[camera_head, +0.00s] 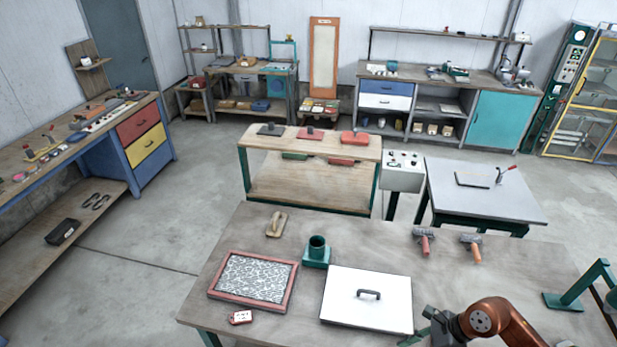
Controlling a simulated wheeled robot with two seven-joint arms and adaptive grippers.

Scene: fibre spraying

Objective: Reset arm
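My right arm (490,318) is copper-coloured and comes in at the lower right, over the front table. Its dark gripper (432,328) is at the bottom edge, just right of a white panel with a black handle (367,295). The gripper is small and partly cut off, so I cannot tell whether its fingers are open or shut, or whether it touches the panel. My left arm and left gripper are out of view.
The front table (390,235) also bears a red-framed patterned panel (252,278), a red tag (240,317), a teal cup holder (317,252), a wooden float (277,224), two brush-like tools (424,243) and a teal stand (575,292). Its right middle is clear.

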